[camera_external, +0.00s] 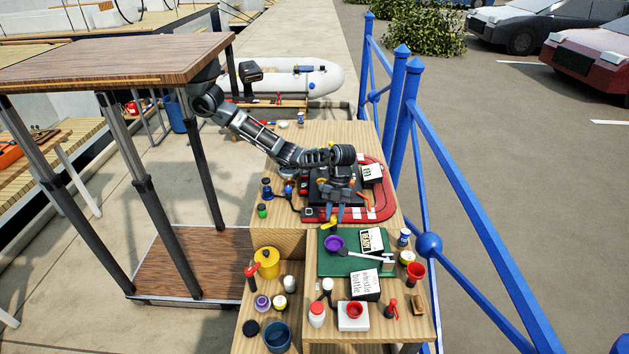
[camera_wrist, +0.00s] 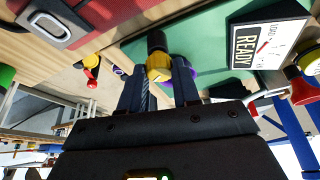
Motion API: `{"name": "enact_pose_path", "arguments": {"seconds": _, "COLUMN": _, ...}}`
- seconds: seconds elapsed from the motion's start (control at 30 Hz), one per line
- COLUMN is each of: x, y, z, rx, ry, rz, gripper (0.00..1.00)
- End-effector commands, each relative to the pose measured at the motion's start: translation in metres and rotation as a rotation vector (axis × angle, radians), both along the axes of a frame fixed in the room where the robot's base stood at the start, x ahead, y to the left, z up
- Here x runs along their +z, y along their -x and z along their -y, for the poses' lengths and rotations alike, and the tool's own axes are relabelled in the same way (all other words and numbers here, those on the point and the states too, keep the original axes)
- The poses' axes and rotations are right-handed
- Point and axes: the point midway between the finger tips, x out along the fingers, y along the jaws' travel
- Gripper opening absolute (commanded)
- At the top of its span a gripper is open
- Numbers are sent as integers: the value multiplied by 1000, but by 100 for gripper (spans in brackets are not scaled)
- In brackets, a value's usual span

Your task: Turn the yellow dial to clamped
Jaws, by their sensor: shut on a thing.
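The yellow dial (camera_external: 334,221) is a small knob at the back edge of the green board (camera_external: 328,266). In the wrist view the dial (camera_wrist: 158,66) sits between the two dark fingers, with a black round part just beyond it. My gripper (camera_external: 335,213) points down onto the dial from the back and is shut on it; in the wrist view my gripper (camera_wrist: 158,76) has a finger on each side. A white card reading READY (camera_external: 371,241), with a red needle, stands on the board; it also shows in the wrist view (camera_wrist: 268,45). No clamped marking is legible.
A red-rimmed board (camera_external: 384,208) lies under my wrist. A blue railing (camera_external: 425,215) runs along the right.

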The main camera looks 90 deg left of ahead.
Motion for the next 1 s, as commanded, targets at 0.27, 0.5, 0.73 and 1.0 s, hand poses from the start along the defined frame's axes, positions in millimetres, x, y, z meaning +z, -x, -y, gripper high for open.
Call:
{"name": "enact_pose_path", "arguments": {"seconds": 0.27, "x": 1, "y": 0, "z": 0, "rx": 8, "ry": 0, "rz": 0, "gripper": 1}}
{"name": "enact_pose_path", "arguments": {"seconds": 0.5, "x": 4, "y": 1, "z": -1, "rx": 89, "ry": -1, "rz": -2, "gripper": 1}}
{"name": "enact_pose_path", "arguments": {"seconds": 0.73, "x": 7, "y": 3, "z": -1, "rx": 261, "ry": -1, "rz": -4, "gripper": 1}}
{"name": "enact_pose_path", "arguments": {"seconds": 1.0, "x": 7, "y": 5, "z": -1, "rx": 518, "ry": -2, "rz": -3, "gripper": 1}}
